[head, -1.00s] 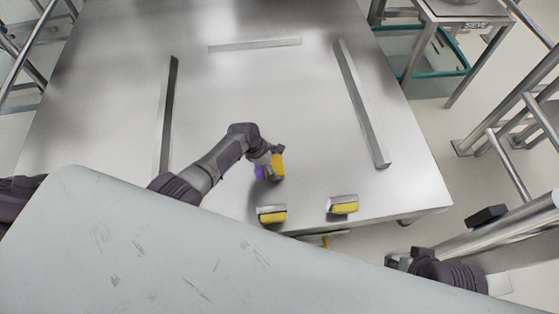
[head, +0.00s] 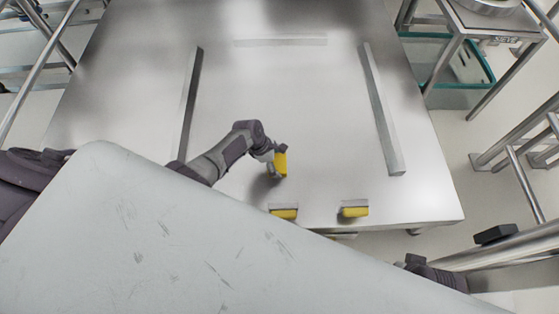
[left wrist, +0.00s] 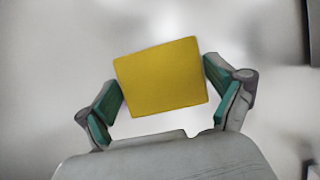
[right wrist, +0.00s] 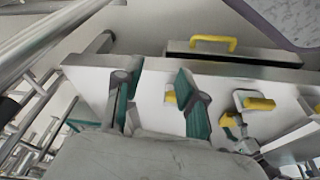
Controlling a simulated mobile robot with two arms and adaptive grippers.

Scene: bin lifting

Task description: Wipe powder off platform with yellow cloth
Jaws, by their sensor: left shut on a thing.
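A yellow cloth (head: 281,164) is in my left gripper (head: 278,156), low over the front middle of the shiny metal platform (head: 320,110). In the left wrist view the cloth (left wrist: 160,77) looks like a flat yellow block between the two green-padded fingers (left wrist: 163,92). I cannot tell if it touches the surface. I make out no distinct powder; pale patches on the metal may be glare. My right gripper (right wrist: 155,85) has its fingers apart and nothing between them, off the platform's front right. In the head view it is mostly hidden.
Metal bars (head: 190,100) (head: 382,110) lie along the platform's left and right, with a faint one (head: 280,41) at the back. Two yellow-handled blocks (head: 284,213) (head: 354,210) sit at the front edge. A green-rimmed bin (head: 450,62) and steel rails (head: 510,145) stand to the right.

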